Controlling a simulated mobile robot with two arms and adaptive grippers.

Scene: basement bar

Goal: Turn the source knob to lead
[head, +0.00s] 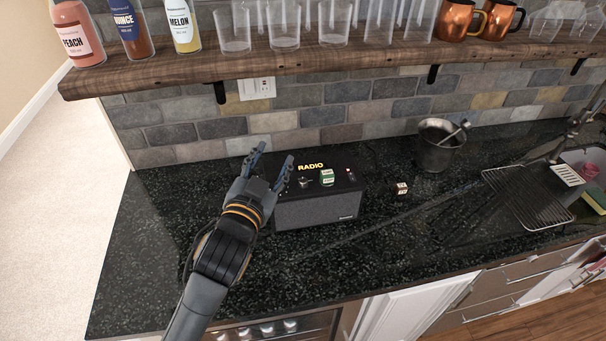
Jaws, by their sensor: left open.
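A black radio (318,211) with a grey speaker front stands on the dark stone counter, with yellow RADIO lettering on its top. A small dark knob (305,183) with a light pointer shows on the left of its top. A green and white block (327,177) sits near the middle of the top, and a small red and white part shows at its right. My left gripper (270,168) is open at the radio's left end, its fingers pointing up and away, beside the knob. I cannot tell whether it touches the radio. The knob's labels are too small to read. My right gripper is not in view.
A wooden shelf (330,58) with bottles, glasses and copper mugs overhangs the counter's back. A small cube (402,188) lies right of the radio. A metal bucket (438,150) stands behind it. A drying rack (525,195) and sink are at right. The counter's front is clear.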

